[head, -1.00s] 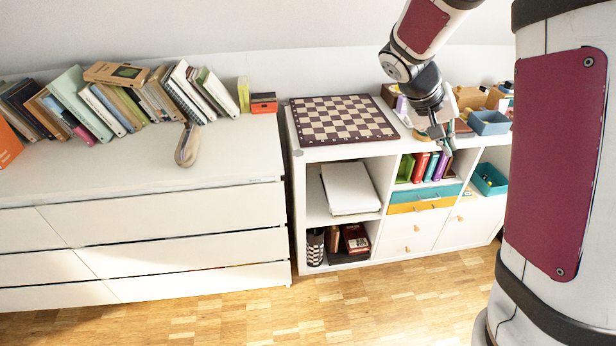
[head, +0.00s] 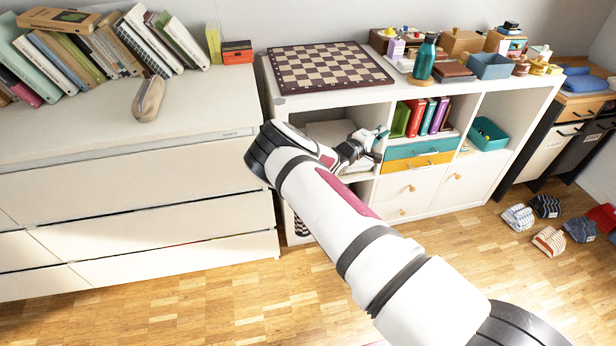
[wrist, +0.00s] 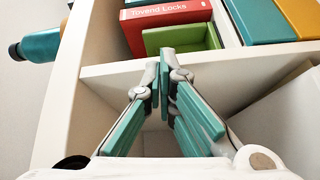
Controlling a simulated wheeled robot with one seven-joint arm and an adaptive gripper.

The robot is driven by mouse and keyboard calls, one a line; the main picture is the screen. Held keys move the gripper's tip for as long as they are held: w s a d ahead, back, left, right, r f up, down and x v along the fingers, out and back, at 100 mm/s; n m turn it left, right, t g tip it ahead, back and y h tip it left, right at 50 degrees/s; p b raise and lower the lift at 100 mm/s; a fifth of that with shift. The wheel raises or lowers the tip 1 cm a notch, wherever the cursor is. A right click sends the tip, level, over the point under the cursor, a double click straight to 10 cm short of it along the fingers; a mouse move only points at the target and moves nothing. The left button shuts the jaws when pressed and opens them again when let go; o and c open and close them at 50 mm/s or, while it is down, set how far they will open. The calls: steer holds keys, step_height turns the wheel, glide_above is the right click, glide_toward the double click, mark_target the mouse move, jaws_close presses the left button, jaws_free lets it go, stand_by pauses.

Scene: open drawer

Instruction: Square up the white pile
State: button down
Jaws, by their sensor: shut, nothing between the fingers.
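The white pile (head: 328,130) lies in the upper left compartment of the white shelf unit (head: 300,103). In the head view my arm hides most of it, so I cannot tell how its sheets or layers line up. In the wrist view a pale white block at the right, likely the pile (wrist: 285,125), lies to the right of the fingers with a gap. My gripper (head: 383,133) is at the front of that compartment, near the divider. Its teal fingers (wrist: 163,75) are shut with nothing between them, pointing toward the divider panel.
Beyond the divider stand green and red books (head: 414,117) above teal and orange drawers (head: 420,150). A chessboard (head: 328,68) and a teal bottle (head: 425,58) stand on top. A white dresser (head: 130,190) is at the left.

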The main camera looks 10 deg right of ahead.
steer(key=w+a+f+n+t, duration=0.1)
steer(key=f, duration=0.2)
steer(key=w+a+f+n+t+y+b, duration=0.1)
steer(key=f, duration=0.3)
steer(key=a+f+n+t+y+b, duration=0.1)
steer(key=f+n, duration=0.1)
steer(key=f, duration=0.1)
steer(key=shift+w+a+f, duration=0.2)
steer(key=shift+w+a, duration=0.2)
steer(key=shift+a+f+t, duration=0.2)
steer(key=shift+a+t, duration=0.05)
steer(key=shift+t, duration=0.05)
steer(key=a+b, duration=0.6)
steer(key=a, duration=1.4)
steer(key=f, duration=0.1)
steer(key=f+b, duration=0.1)
steer(key=f, duration=0.1)
steer(key=f+b, duration=0.1)
steer(key=shift+a+f, duration=0.35)
steer(key=shift+f, duration=0.3)
steer(key=shift+d+r+b, duration=0.15)
steer(key=shift+d+b, duration=0.15)
steer(key=shift+d, duration=0.2)
